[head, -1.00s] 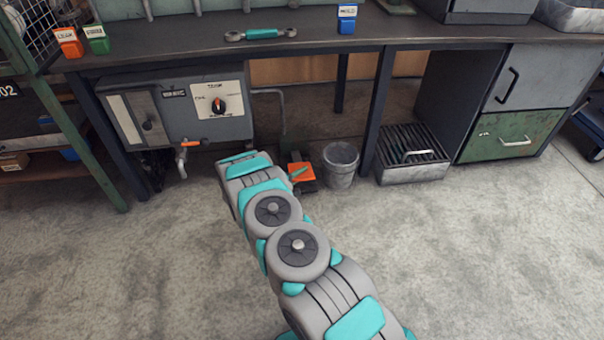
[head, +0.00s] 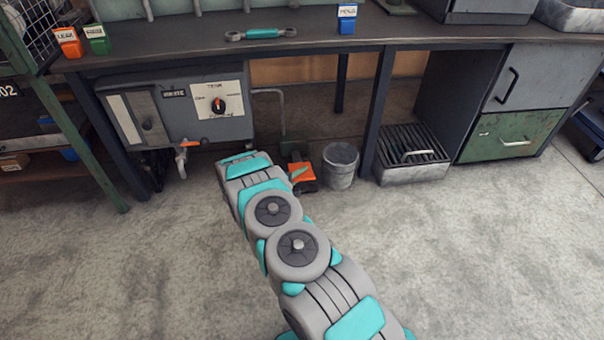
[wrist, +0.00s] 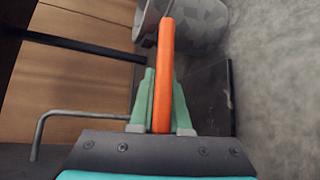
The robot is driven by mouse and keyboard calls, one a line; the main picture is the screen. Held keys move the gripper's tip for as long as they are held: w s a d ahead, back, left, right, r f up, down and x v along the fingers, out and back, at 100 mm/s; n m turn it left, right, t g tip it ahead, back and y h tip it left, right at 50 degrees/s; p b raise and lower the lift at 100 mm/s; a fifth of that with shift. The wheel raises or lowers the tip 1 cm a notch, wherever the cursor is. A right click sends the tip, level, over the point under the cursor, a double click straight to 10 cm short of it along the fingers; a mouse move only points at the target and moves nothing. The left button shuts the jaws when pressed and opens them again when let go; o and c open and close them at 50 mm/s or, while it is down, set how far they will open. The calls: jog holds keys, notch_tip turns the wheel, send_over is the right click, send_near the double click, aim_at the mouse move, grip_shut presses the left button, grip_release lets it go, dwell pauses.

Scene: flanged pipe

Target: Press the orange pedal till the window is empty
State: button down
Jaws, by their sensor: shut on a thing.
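The orange pedal (head: 303,184) is on the floor under the bench, just left of a grey bucket. My gripper (head: 298,173) reaches down to it, and a green finger shows against the orange. In the wrist view the orange pedal (wrist: 164,60) stands as a narrow bar between the two green fingers of my gripper (wrist: 164,85), which are shut on it. A grey tank unit (head: 185,108) hangs under the bench at left, with a pale window panel (head: 120,120) on its front. The level in the window is too small to tell. My arm hides part of the floor around the pedal.
The bucket (head: 340,165) stands close to the right of the pedal, left of a bench leg. A grated box (head: 412,158) is farther right. A tap with an orange handle (head: 186,146) sticks out below the tank. The floor in front is clear.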

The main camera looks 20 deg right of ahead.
jog(key=shift+f, duration=0.15)
jog(key=f+b, duration=0.1)
jog(key=f, duration=0.1)
jog(key=s+f+b, duration=0.1)
jog(key=f, duration=0.1)
jog(key=f+b, duration=0.1)
jog(key=f, duration=0.1)
jog(key=shift+s+a+f, duration=0.15)
jog(key=shift+a+f, duration=0.1)
jog(key=shift+f, duration=0.05)
jog(key=shift+r, duration=0.1)
jog(key=c, duration=0.9)
grip_release()
jog(key=v, duration=0.6)
jog(key=shift+a+r+p, duration=0.2)
jog(key=shift+a+p, duration=0.1)
jog(key=shift+p, duration=0.05)
jog(key=shift+s+a+r, duration=0.1)
jog(key=shift+s+a, duration=0.2)
jog(key=shift+a, duration=0.15)
